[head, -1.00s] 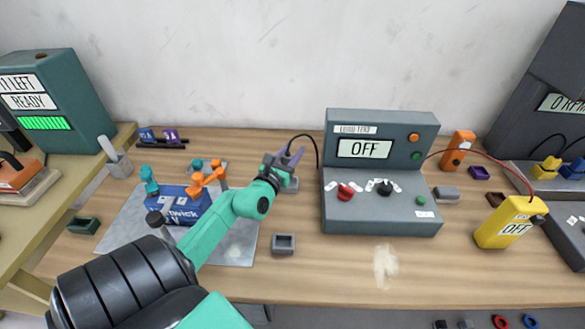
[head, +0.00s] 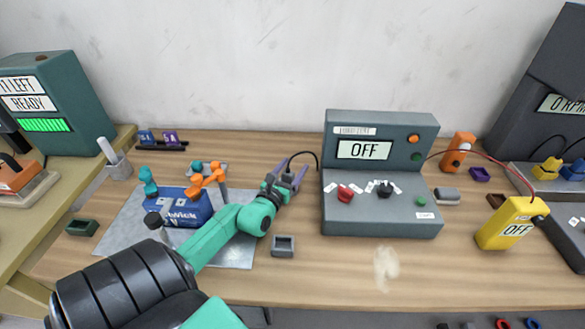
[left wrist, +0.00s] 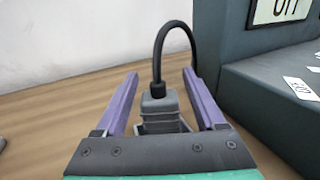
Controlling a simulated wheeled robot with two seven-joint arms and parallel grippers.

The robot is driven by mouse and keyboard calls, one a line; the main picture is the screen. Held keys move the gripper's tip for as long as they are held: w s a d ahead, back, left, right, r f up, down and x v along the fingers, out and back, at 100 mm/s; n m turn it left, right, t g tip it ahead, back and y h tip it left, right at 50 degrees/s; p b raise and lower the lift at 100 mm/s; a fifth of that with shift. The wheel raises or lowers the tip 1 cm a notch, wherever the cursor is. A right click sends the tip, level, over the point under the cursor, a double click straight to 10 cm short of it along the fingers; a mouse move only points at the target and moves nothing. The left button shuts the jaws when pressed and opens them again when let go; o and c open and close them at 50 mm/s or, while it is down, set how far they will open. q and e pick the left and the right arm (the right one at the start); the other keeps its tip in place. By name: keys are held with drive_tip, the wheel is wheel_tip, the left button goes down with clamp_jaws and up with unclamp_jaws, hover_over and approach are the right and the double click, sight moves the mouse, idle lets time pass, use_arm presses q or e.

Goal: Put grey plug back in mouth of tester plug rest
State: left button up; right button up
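The grey plug (left wrist: 160,106) stands upright between my left gripper's purple fingers in the left wrist view, with a black cable (left wrist: 160,42) arching up from its top. Gaps show on both sides of it. My left gripper (left wrist: 160,78) is open around the plug. In the head view the left gripper (head: 290,168) is just left of the grey tester (head: 382,220), and its fingers largely hide the plug. A grey block shape (left wrist: 166,127) shows under the plug; I cannot tell whether the plug sits in its mouth. My right gripper is not in view.
The tester's OFF screen (head: 365,149) faces me. A small grey open box (head: 283,245) stands in front of the gripper. A blue box (head: 183,210) on a metal mat lies left, near my arm. A yellow meter (head: 508,225) stands right. The bench front is mostly clear.

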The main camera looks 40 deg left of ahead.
use_arm(q)
drive_tip(key=shift+r+p, duration=0.25)
drive_tip(key=shift+p, duration=0.05)
drive_tip(key=b+v, duration=0.2)
drive_tip(key=v, duration=0.9)
drive_tip(key=shift+s+f, duration=0.2)
drive_tip(key=shift+s+d+r, duration=0.1)
drive_tip(key=shift+s, duration=0.25)
